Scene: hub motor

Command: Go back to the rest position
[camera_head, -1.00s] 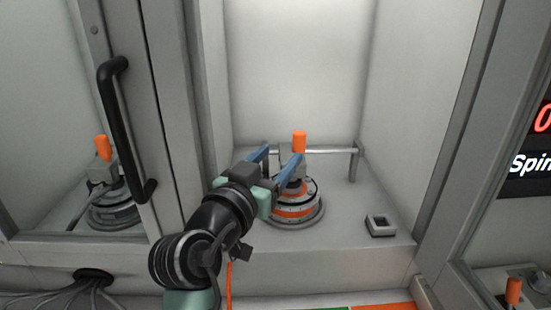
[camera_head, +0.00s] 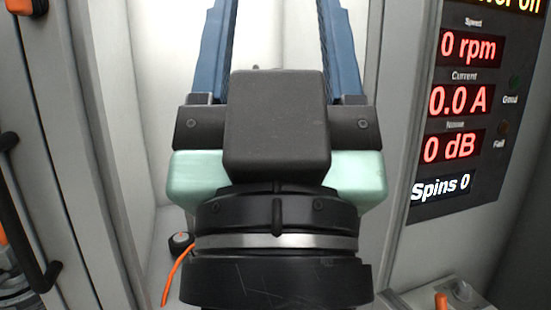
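My gripper (camera_head: 277,30) is raised close in front of the head camera and fills the middle of the view. Its two blue fingers point up and stand wide apart, with nothing visible between them. The fingertips run out of the top of the picture. The hub motor in the cabinet bay is hidden behind my gripper and wrist.
A display panel (camera_head: 460,110) on the right reads 0 rpm, 0.0 A, 0 dB and Spins 0. A door with a black handle (camera_head: 22,225) is at the left. An orange knob (camera_head: 441,300) shows at the lower right. The white bay walls are behind my gripper.

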